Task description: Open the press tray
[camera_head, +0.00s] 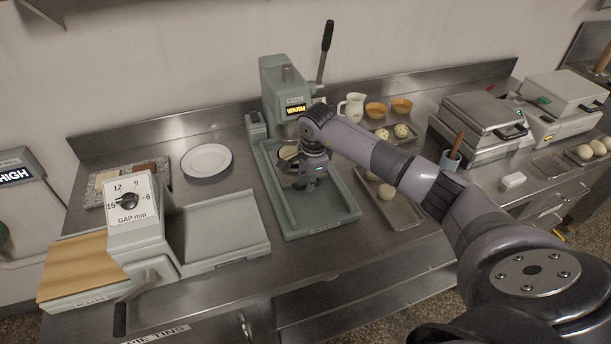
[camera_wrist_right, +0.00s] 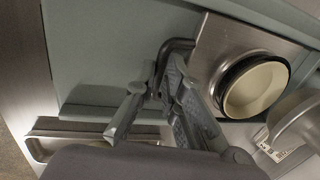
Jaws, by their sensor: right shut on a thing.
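The grey-green press (camera_head: 281,85) stands against the back wall, with a lit WARM display and a raised black-gripped lever. Its shallow green base (camera_head: 325,215) extends forward. In the wrist view, the press tray (camera_wrist_right: 212,50) is a flat metal plate holding a round cream dish (camera_wrist_right: 255,88) in a dark ring. A dark looped handle (camera_wrist_right: 172,45) sits at the tray's edge. My right gripper (camera_head: 297,184) is over the base, in front of the press. It is shut on the handle; its fingers (camera_wrist_right: 160,85) partly hide it. My left gripper is not in view.
A metal tray with dough balls (camera_head: 404,213) lies right of the base, beneath my right arm. A white jug (camera_head: 353,106) and orange bowls (camera_head: 376,110) stand behind. A roller machine (camera_head: 140,222) and a white plate (camera_head: 206,160) are at left.

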